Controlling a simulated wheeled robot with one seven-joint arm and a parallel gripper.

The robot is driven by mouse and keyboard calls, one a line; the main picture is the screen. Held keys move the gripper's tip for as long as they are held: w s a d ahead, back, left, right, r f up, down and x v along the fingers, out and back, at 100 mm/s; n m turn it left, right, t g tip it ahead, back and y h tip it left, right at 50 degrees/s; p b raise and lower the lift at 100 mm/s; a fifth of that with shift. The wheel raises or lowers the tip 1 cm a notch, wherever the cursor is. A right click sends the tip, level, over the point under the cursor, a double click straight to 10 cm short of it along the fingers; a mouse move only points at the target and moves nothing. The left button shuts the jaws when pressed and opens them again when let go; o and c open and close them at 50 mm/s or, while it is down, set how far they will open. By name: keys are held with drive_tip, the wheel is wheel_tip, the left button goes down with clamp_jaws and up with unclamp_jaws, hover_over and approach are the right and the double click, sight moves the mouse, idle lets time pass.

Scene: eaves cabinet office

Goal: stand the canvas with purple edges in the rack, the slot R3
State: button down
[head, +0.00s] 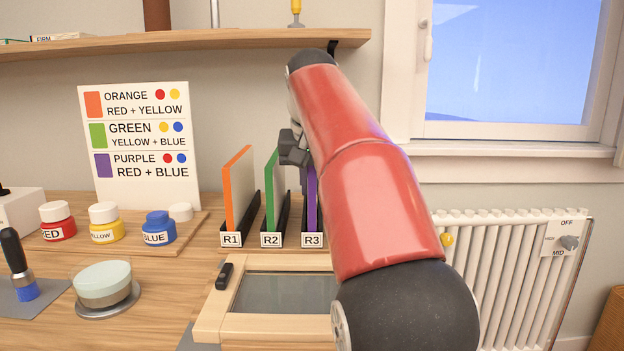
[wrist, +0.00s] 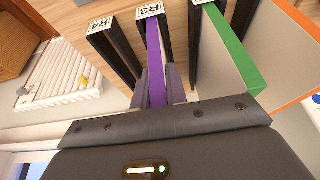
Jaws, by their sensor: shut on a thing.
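The canvas with purple edges (head: 312,200) stands upright at slot R3 in the head view, partly hidden by my red arm. In the wrist view its purple edge (wrist: 154,60) runs between the black dividers behind the R3 label (wrist: 150,10). My gripper (wrist: 154,90) is shut on the canvas, one finger on each side. In the head view the gripper (head: 294,150) is at the canvas's upper part, mostly hidden by the arm. I cannot tell whether the canvas's bottom rests on the slot floor.
The green canvas (head: 271,190) stands in R2 and the orange canvas (head: 238,190) in R1. Slot R4 (wrist: 98,27) looks empty. A wooden frame (head: 212,312) lies in front of the rack. A shelf (head: 200,40) hangs above; a radiator (head: 500,270) is at right.

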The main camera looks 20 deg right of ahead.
drive_tip(key=shift+f, duration=0.25)
drive_tip(key=c, duration=1.3)
unclamp_jaws()
drive_tip(key=p+v, duration=0.2)
drive_tip(key=v, duration=0.5)
drive_tip(key=shift+s+r+p, duration=0.1)
drive_tip(key=shift+r+p, duration=0.25)
